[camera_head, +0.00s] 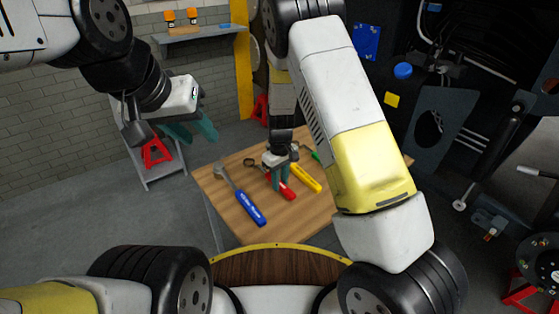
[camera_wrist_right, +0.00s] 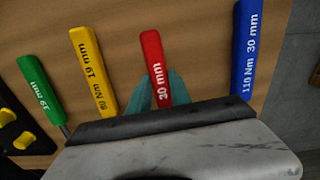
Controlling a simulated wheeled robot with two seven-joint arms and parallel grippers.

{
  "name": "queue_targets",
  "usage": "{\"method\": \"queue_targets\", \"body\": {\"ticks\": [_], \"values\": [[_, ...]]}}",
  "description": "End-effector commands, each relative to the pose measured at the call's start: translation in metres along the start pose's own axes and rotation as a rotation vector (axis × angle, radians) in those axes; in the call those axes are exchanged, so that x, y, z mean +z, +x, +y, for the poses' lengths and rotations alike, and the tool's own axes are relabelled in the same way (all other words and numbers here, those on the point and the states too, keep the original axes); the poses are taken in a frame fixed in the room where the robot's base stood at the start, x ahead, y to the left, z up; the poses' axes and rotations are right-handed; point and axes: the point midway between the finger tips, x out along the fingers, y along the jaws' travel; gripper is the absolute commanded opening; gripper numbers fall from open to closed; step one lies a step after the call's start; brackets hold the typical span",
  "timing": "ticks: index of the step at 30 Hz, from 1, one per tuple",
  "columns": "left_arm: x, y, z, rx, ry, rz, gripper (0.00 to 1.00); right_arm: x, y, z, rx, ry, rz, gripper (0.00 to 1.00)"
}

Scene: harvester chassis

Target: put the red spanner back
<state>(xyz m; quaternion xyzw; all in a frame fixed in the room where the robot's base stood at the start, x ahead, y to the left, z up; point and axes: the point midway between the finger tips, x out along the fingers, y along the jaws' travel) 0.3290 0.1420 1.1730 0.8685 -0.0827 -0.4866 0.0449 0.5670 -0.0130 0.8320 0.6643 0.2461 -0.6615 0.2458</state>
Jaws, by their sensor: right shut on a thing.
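The red spanner (camera_head: 287,191) is at the wooden table, between the blue and yellow spanners. I cannot tell whether the spanner touches the tabletop. The spanner's head is partly hidden behind the gripper. My left gripper (camera_head: 194,130) is open and empty, in the air left of the table.
The wooden table (camera_head: 300,215) also bears a blue spanner (camera_head: 249,208), a yellow spanner (camera_head: 306,178) and a green one (camera_head: 316,156). A grey shelf (camera_head: 205,34) is on the wall. The dark harvester chassis (camera_head: 450,125) stands at right. The table's front right is clear.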

Motion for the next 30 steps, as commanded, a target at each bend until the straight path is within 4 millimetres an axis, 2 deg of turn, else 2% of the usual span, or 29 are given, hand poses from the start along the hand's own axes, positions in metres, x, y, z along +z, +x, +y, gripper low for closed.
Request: {"method": "queue_targets", "body": {"ticks": [14,15,18,26,30], "values": [[0.0000,0.0000,0.0000,0.000,0.000,0.000,0.36,-0.0004,0.0068,0.0002,0.001,0.000,0.002,0.00],[0.0000,0.0000,0.0000,0.000,0.000,0.000,0.36,-0.0004,0.0068,0.0001,0.001,0.000,0.002,0.30],[0.0000,0.0000,0.0000,0.000,0.000,0.000,0.36,-0.0003,0.0068,0.0001,0.001,0.000,0.001,0.50],[0.0000,0.0000,0.0000,0.000,0.000,0.000,0.36,0.0002,0.0072,-0.0001,0.000,0.000,0.000,0.50],[0.0000,0.0000,0.0000,0.000,0.000,0.000,0.36,-0.0005,-0.0004,-0.0001,0.000,0.001,0.002,0.50]]}}
